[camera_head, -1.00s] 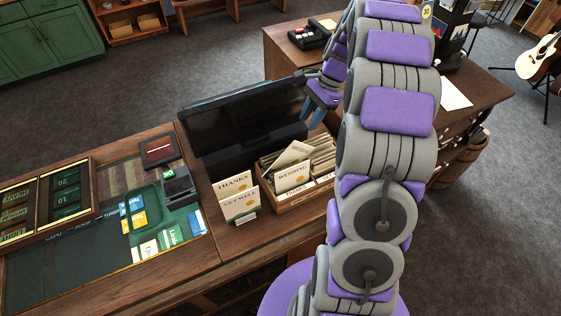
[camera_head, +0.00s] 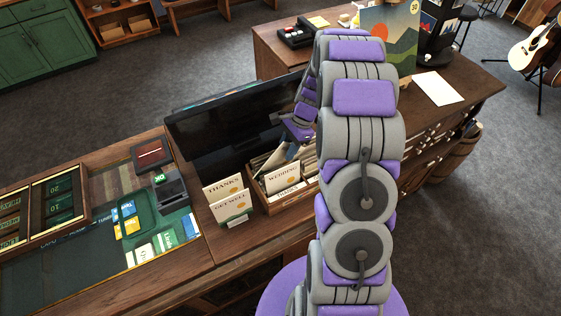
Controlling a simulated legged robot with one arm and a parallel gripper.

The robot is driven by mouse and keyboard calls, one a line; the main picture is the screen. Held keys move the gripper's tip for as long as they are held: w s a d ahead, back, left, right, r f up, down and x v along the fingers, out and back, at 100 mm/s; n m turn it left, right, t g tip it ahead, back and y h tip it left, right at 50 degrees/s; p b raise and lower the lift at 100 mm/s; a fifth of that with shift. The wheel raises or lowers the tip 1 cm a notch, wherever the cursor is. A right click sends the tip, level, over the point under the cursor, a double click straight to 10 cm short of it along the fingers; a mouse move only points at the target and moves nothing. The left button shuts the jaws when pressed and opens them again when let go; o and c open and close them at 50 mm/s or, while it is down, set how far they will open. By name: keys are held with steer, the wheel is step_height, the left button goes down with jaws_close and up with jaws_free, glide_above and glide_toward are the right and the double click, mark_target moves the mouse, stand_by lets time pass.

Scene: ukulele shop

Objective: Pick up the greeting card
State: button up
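A wooden box of cards (camera_head: 268,207) stands on the counter, packed with upright cards and dividers. A cream card marked WEDDING (camera_head: 283,178) stands at its front. Cream cards marked THANKS (camera_head: 223,188) and GET WELL (camera_head: 231,205) stand in a small holder left of the box. I cannot tell which one is the greeting card meant. My gripper (camera_head: 293,142) is low over the back of the box, pointing down, close to the card tops. My arm hides the box's right side. The fingers are small and dark, so I cannot tell whether they are open or touching a card.
A dark monitor (camera_head: 225,125) stands close behind the box, left of my gripper. A second desk (camera_head: 470,92) behind holds a sunset picture (camera_head: 390,38) and a paper sheet (camera_head: 438,88).

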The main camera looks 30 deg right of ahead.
steer(key=shift+x, duration=0.75)
steer(key=shift+a, duration=0.5)
steer(key=shift+a+r, duration=0.1)
steer(key=shift+a, duration=0.25)
steer(key=shift+c, duration=0.7)
steer(key=shift+a, duration=0.1)
steer(key=c, duration=0.3)
steer(key=shift+d, duration=0.7)
jaws_close()
steer(key=shift+a, duration=0.1)
